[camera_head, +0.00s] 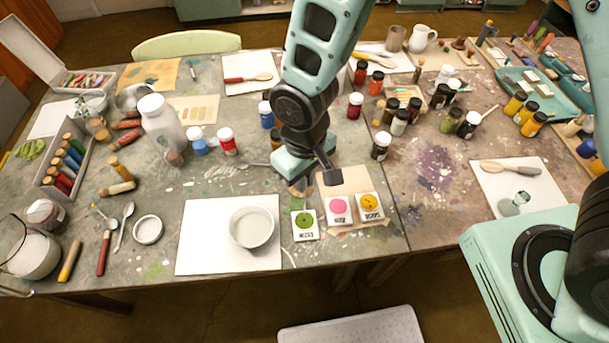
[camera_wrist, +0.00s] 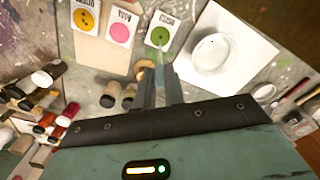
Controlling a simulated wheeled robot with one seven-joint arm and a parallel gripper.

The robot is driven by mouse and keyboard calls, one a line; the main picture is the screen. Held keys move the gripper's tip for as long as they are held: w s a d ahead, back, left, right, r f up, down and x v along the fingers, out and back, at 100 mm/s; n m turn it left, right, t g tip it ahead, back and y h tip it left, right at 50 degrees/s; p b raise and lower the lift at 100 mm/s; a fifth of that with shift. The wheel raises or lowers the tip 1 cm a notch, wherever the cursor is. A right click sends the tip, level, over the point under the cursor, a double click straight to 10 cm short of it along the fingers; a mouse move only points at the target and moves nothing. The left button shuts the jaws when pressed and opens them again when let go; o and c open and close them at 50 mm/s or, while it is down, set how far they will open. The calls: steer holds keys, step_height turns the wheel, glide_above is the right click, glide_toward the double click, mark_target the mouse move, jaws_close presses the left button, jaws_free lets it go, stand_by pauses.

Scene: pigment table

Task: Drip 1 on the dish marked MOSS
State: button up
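The dish marked MOSS (camera_head: 305,226) is a small white tile with a green round patch, left of the pink and yellow tiles. In the wrist view the MOSS dish (camera_wrist: 162,31) lies just beyond my gripper (camera_wrist: 161,88). My gripper (camera_head: 307,178) points down behind the MOSS dish in the head view. Its fingers are close together around a slim, pale, translucent dropper (camera_wrist: 159,66). The dropper's tip appears near the green patch in the wrist view; its height above the dish is not clear. Any liquid in it cannot be made out.
The pink tile (camera_head: 338,210) and yellow tile (camera_head: 370,206) stand to the right on a tan sheet. A white bowl (camera_head: 251,228) on a white sheet is to the left. Several paint jars crowd behind. Brown-capped bottles (camera_wrist: 111,93) stand close beside my gripper.

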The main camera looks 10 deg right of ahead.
steer(key=shift+r+p, duration=1.95)
steer(key=shift+r, duration=0.55)
